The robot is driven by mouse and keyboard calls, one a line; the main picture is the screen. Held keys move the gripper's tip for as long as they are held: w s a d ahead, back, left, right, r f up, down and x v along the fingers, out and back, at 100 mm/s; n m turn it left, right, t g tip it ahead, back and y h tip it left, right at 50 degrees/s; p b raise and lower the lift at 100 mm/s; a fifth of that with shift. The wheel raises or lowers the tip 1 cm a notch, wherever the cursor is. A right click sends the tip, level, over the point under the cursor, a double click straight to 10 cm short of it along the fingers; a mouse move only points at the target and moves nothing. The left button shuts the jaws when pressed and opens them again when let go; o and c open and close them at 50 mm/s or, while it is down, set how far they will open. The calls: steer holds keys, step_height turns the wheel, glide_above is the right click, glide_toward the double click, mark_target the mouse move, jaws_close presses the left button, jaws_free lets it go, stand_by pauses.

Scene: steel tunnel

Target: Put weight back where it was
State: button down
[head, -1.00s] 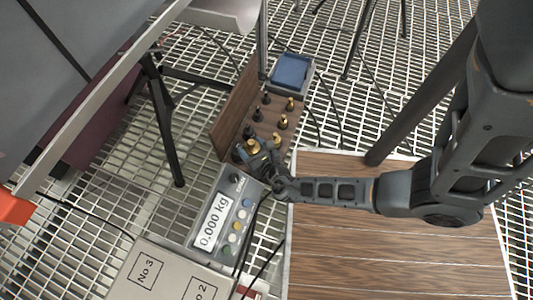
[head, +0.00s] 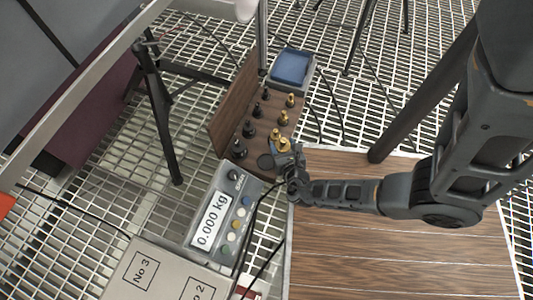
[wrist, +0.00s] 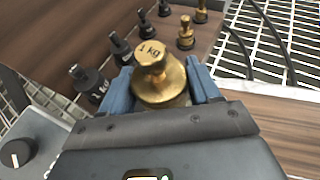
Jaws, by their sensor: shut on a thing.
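A brass weight marked 1 kg (wrist: 153,72) is between the two blue fingers of my gripper (wrist: 158,92) in the wrist view, and the gripper is shut on it. In the head view my gripper (head: 288,154) holds this weight (head: 282,144) at the right edge of the wooden weight rack (head: 229,112). The weight looks upright; I cannot tell whether its base touches the rack. A dark round empty spot (head: 265,161) shows on the rack, left of and below the gripper. Smaller brass weights (head: 283,117) stand in a row behind the held one.
Several black weights (head: 249,129) stand in a row left of the brass ones. A scale indicator (head: 210,219) reading 0.000 kg is in front of the rack. A blue-topped scale (head: 291,67) is behind it. A wooden board (head: 390,255) lies to the right.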

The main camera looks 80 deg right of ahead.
steer(key=w+f, duration=0.1)
steer(key=w+f+b, duration=0.1)
steer(key=w, duration=0.1)
steer(key=w+f+b, duration=0.1)
steer(key=w, duration=0.1)
steer(key=shift+w+a+f, duration=0.15)
steer(key=shift+w+a, duration=0.1)
steer(key=shift+a, duration=0.1)
steer(key=shift+f+b, duration=1.45)
steer(key=shift+f, duration=0.5)
steer(key=shift+f, duration=0.1)
steer(key=shift+c, duration=1.2)
jaws_free()
steer(key=p+v, duration=0.4)
steer(key=v, duration=0.8)
steer(key=shift+a, duration=0.1)
